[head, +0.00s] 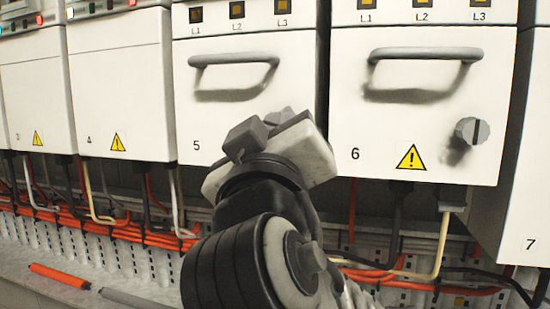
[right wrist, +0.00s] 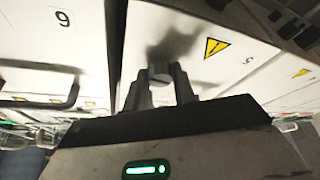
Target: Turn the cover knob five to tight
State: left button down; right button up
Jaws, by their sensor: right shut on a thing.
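Cover five (head: 245,85) is a white box front with a bar handle near its top and the number 5 at lower left. My right gripper (head: 265,130) is up against its lower right part. In the right wrist view, its two fingers stand on either side of the grey cover knob five (right wrist: 159,72) and are shut on it. The knob's slot angle is hard to read there, and in the head view the gripper hides most of the knob. My left gripper is in neither view.
Cover six (head: 430,110) is to the right, with a handle, a yellow warning sign and a slotted grey knob (head: 472,131). Covers 4 (head: 118,90) and 7 (head: 535,180) flank them. Cables run below. An orange rod (head: 60,276) lies at lower left.

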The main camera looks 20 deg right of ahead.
pick_arm(q)
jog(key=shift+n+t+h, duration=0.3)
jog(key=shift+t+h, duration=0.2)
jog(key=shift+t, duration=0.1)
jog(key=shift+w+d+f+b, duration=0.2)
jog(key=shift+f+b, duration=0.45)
jog(key=shift+b, duration=1.05)
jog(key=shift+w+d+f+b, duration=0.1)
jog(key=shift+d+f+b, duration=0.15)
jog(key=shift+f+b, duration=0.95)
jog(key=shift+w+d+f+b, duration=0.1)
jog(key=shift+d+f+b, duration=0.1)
jog(key=shift+b, duration=1.95)
pick_arm(e)
jog(key=shift+w+a+r+m+g+h, duration=0.1)
jog(key=shift+m+g+h, duration=1.1)
jog(key=shift+m, duration=2.15)
jog(key=shift+w+a+m+g+h, duration=0.15)
jog(key=shift+m+g+h, duration=1)
jog(key=shift+m, duration=2.25)
jog(key=shift+s+a+r+m+g+h, duration=0.1)
jog(key=shift+m+g+h, duration=0.65)
jog(key=shift+m+h, duration=1.75)
jog(key=shift+m+y, duration=0.75)
jog(key=shift+m, duration=0.4)
jog(key=o, duration=1)
jog(key=shift+f, duration=0.1)
